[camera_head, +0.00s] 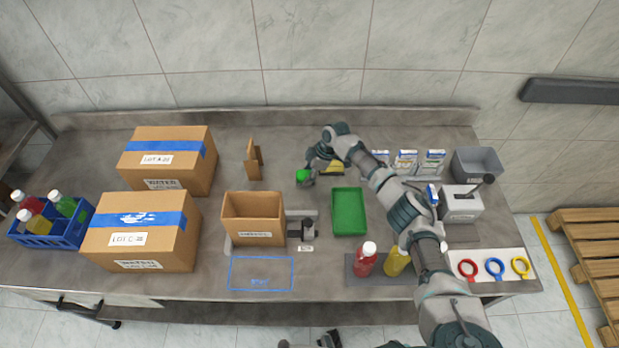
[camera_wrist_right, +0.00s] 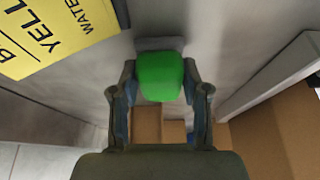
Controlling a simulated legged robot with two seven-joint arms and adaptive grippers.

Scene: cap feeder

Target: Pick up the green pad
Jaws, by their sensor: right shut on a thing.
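The green pad (camera_head: 302,175) is at my right gripper's tip in the head view, left of and behind the green tray. In the right wrist view the green pad (camera_wrist_right: 160,76) is a rounded green block between the two fingers. My right gripper (camera_wrist_right: 158,95) is shut on it, with a finger at each side. A grey piece shows just beyond the pad. In the head view the right gripper (camera_head: 307,180) is small and partly hidden by its own wrist. I cannot tell how far the pad is above the table.
The green tray (camera_head: 349,212) looks empty. An open cardboard box (camera_head: 253,218) stands to its left, beside a small dark device (camera_head: 300,230). A yellow sign (camera_head: 332,167) is close by my right wrist. Red and yellow bottles (camera_head: 365,260) stand at the front.

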